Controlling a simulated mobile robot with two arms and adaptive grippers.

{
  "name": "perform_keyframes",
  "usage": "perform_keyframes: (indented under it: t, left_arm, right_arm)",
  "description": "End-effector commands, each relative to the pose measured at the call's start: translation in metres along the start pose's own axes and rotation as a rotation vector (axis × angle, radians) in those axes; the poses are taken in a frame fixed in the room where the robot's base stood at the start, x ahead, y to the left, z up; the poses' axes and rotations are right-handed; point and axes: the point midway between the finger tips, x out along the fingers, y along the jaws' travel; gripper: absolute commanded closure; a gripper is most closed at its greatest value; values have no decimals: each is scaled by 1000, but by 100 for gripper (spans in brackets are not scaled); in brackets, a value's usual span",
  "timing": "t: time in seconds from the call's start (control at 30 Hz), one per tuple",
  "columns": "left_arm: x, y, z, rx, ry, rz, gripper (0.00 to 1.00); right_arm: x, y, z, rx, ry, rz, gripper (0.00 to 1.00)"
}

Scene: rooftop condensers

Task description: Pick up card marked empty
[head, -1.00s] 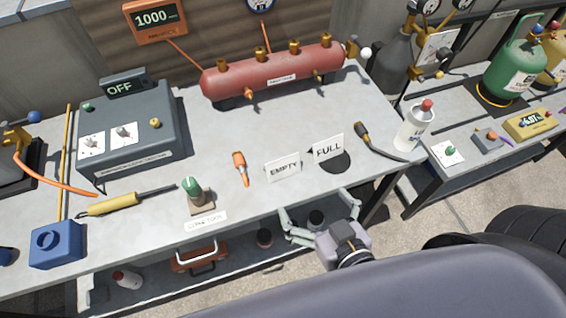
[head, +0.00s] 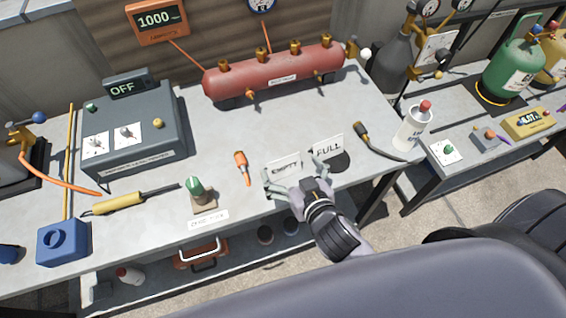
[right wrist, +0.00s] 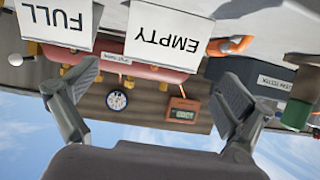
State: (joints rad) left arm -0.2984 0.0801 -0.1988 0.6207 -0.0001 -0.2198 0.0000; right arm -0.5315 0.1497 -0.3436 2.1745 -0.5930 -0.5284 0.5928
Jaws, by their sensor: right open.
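The white card marked EMPTY (head: 284,167) stands on the grey bench near its front edge. My right gripper (head: 295,178) is open just in front of it, and its fingers partly cover the card's lower part in the head view. In the right wrist view the EMPTY card (right wrist: 165,38) appears upside down, ahead of and between the two open fingers (right wrist: 155,100). No contact with the card can be made out. My left gripper is not in view.
An orange-handled tool (head: 242,168) lies left of the card, and a green-knobbed block (head: 199,192) stands farther left. A black-handled hose tool (head: 378,142) lies to the right, near a white bottle (head: 413,126). A red manifold (head: 275,74) spans the back.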

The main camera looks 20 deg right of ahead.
Motion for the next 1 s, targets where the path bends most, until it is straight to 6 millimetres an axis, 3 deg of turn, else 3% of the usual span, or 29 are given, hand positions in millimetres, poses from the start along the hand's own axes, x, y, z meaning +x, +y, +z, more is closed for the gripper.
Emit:
perform_keyframes:
  t: [0.33,0.67,1.0]
  left_arm:
    - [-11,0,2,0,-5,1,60]
    - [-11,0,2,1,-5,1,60]
    - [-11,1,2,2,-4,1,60]
  right_arm:
    - [44,-2,2,-1,1,0,2]
    - [50,-2,3,0,0,-1,2]
    - [50,-2,3,0,0,-1,24]
